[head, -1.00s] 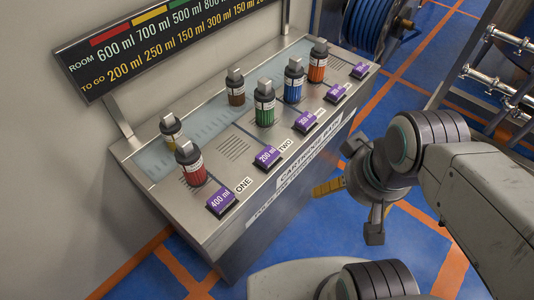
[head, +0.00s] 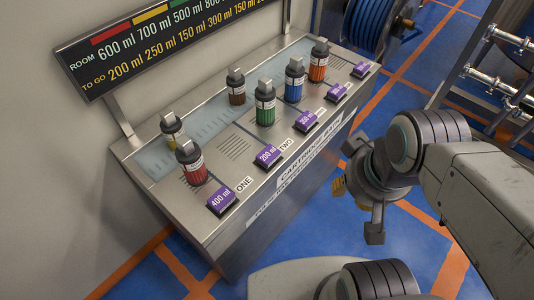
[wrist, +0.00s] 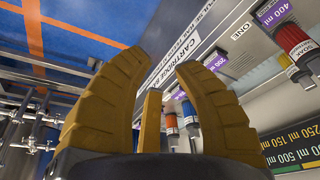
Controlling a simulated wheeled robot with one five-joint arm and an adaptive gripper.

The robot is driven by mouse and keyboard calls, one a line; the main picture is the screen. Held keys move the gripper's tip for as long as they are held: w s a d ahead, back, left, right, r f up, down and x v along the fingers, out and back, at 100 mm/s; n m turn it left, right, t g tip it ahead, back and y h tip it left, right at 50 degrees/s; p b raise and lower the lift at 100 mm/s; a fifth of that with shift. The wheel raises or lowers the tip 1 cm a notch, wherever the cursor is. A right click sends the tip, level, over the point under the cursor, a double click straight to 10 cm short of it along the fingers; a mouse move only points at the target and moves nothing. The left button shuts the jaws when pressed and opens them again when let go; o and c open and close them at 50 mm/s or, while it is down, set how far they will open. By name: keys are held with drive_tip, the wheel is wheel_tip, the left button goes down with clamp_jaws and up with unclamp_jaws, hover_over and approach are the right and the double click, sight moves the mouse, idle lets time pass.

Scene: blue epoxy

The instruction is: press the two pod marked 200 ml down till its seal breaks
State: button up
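The purple-topped block marked 200 ml (head: 268,156) sits beside the word TWO on the sloped steel panel, and shows small and tilted in the wrist view (wrist: 215,62). It looks raised; I cannot tell the state of any seal. My gripper (wrist: 162,62) shows yellow fingers standing apart, with nothing between them. In the head view my gripper (head: 338,187) is right of the panel's front face, apart from the block. A 400 ml block (head: 222,200) beside ONE is the near neighbour on the left.
Upright cartridges stand behind the blocks: red (head: 190,162), green (head: 265,104), blue (head: 294,80) and orange (head: 319,62). Yellow (head: 172,128) and brown (head: 236,88) ones stand farther back. A volume sign (head: 165,45) overhangs the rear. The floor (head: 310,225) before the panel is clear.

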clamp_jaws()
idle(1.1)
